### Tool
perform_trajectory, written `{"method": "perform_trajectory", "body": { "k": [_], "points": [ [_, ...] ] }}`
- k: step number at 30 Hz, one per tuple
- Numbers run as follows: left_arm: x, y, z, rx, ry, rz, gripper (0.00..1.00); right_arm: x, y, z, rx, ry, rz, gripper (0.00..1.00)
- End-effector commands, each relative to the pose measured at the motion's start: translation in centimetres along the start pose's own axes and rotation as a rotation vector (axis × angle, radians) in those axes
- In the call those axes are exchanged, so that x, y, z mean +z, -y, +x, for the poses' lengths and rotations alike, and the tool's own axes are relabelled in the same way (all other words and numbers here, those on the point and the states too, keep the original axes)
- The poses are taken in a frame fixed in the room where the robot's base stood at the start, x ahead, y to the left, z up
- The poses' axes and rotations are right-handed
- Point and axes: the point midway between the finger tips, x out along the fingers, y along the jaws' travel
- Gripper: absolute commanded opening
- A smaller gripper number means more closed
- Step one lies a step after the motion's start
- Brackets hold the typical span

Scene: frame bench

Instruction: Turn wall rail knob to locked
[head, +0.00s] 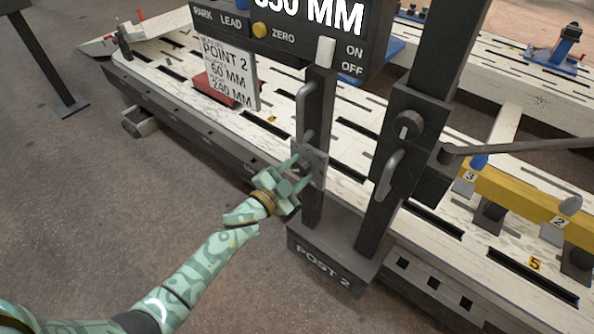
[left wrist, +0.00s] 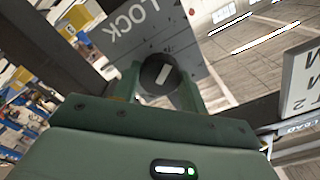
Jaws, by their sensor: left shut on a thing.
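My left gripper (head: 297,174) is at the grey plate (head: 316,162) on the left upright of the post. In the left wrist view, a dark round knob (left wrist: 157,73) with a pale bar mark sits between its two fingers, and the gripper is shut on it. The bar is tilted. The grey plate behind it (left wrist: 185,22) carries the word LOCK, seen rotated; any other lettering on it is hidden or out of view. In the head view the fingers mostly hide the knob. My right gripper is not in view.
A second dark knob (head: 408,124) and a handle (head: 388,176) are on the right upright. A readout box (head: 290,32) and a POINT 2 sign (head: 229,72) are above. The long slotted bench (head: 345,150) runs behind.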

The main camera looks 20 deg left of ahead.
Motion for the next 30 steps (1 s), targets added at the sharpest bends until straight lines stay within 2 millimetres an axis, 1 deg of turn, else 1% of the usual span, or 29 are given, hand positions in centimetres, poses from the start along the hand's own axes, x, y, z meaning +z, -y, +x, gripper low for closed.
{"method": "perform_trajectory", "body": {
  "k": [6,15,22,30],
  "points": [
    [0.17,-0.21,-0.06,0.003,0.002,0.204,0.2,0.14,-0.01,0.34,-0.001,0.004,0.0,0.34],
    [0.21,-0.24,-0.08,0.004,0.002,0.445,0.2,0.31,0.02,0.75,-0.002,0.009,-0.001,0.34],
    [0.17,-0.23,-0.08,0.003,0.001,0.563,0.2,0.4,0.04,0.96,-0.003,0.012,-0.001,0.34],
    [0.16,-0.22,-0.08,0.004,0.002,0.623,0.2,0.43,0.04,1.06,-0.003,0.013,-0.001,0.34]
  ]
}}
